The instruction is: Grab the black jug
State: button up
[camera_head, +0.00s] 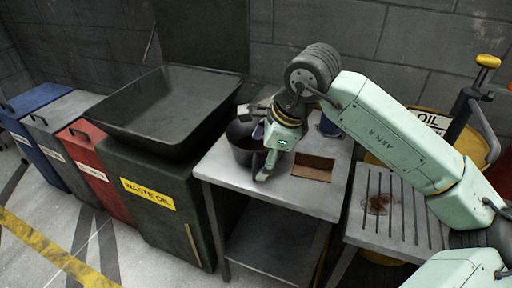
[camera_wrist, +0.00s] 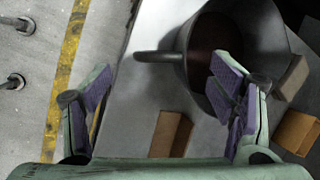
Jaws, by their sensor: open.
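The black jug (camera_head: 240,155) stands on the grey metal table, partly hidden behind my gripper (camera_head: 266,155). In the wrist view the jug (camera_wrist: 262,28) shows from above as a wide, dark round vessel with a dark reddish inside. A dark bar, handle or spout, sticks out from it to the left. My gripper (camera_wrist: 160,92) is open, with purple pads and nothing held between them. Its right finger overlaps the jug's near side in the picture; I cannot tell whether it touches. Its left finger is well apart from the jug, over the table's edge.
The metal table (camera_head: 325,205) also bears a brown block (camera_head: 312,167); several brown blocks show in the wrist view (camera_wrist: 170,133). A waste-oil bin with a large black tray (camera_head: 165,105) stands close on the left. A slotted bench (camera_head: 395,215) is on the right.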

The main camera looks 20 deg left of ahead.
aim_at(254, 157)
jog(key=p+x, duration=0.1)
jog(key=x, duration=0.4)
jog(key=shift+a+f, duration=0.2)
jog(key=shift+f, duration=0.1)
jog(key=shift+c, duration=0.2)
jog(key=shift+w, duration=0.1)
jog(key=c, duration=1.6)
jog(key=shift+o, duration=0.2)
jog(key=shift+r, duration=0.2)
jog(key=shift+r+b, duration=0.3)
jog(key=shift+r, duration=1.15)
jog(key=shift+s+a+r, duration=0.1)
jog(key=shift+s+r, duration=0.05)
jog(key=shift+s, duration=0.2)
jog(key=s+a+r+b, duration=0.1)
jog(key=s+a+b, duration=0.2)
jog(key=s, duration=1.1)
jog(key=shift+s+a+r, duration=0.25)
jog(key=shift+a, duration=0.65)
